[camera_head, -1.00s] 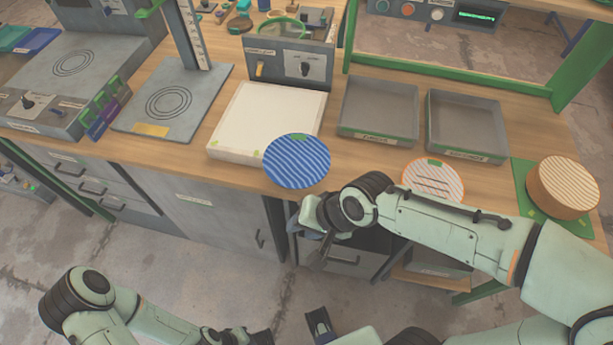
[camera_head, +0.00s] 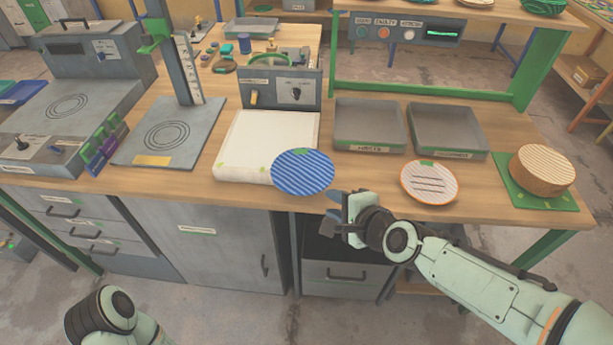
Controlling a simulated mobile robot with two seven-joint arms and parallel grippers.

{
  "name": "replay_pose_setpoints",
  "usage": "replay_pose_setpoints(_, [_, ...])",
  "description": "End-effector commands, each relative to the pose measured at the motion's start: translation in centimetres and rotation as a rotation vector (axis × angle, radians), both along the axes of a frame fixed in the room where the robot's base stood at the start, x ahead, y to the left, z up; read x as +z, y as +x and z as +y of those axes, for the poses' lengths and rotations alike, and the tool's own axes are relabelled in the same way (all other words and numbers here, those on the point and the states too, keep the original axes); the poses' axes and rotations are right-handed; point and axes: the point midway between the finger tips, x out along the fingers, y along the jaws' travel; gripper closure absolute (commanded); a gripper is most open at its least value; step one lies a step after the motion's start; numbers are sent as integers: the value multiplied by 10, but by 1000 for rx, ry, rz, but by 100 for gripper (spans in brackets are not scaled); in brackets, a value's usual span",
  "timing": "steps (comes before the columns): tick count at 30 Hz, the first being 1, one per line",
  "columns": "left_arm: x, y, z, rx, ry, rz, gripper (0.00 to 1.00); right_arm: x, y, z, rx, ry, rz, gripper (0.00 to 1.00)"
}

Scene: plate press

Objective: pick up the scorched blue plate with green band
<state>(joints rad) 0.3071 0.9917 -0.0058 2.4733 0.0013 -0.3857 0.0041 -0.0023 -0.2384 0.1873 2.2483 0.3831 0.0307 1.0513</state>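The blue striped plate (camera_head: 303,173) lies by the counter's front edge and overlaps the near right corner of the white block in the picture. A small green mark shows at its far rim; I cannot make out scorching on it. My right gripper (camera_head: 334,212) is just right of and nearer than the plate, beside the counter's front edge. Its fingers look spread, with nothing visible between them, and it appears apart from the plate. My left gripper is out of view; only part of that arm shows at lower left.
A white and orange plate (camera_head: 429,183) with dark streaks lies to the right. Two grey trays (camera_head: 370,148) (camera_head: 450,153) stand behind it. A round wooden-looking stack (camera_head: 541,170) sits on a green mat (camera_head: 512,188). The white block (camera_head: 240,165) and a press base (camera_head: 140,150) are left.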

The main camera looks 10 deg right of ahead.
Motion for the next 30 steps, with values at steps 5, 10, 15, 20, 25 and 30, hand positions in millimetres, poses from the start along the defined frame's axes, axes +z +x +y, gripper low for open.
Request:
replay_pose_setpoints(5, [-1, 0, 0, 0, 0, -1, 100, -21, 28, 12, 4, 0, 4, 66])
replay_pose_setpoints(10, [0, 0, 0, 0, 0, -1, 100, -31, 45, 18, 3, -1, 2, 66])
replay_pose_setpoints(15, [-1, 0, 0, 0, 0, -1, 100, -38, 52, 20, 3, -1, 1, 66])
replay_pose_setpoints(20, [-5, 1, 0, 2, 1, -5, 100, -58, 68, 25, 3, -1, 4, 66])
replay_pose_setpoints(25, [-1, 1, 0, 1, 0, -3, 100, -66, 83, 31, 6, -1, 2, 66])
replay_pose_setpoints(30, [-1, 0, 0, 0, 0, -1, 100, -68, 87, 32, 4, -2, -1, 66])
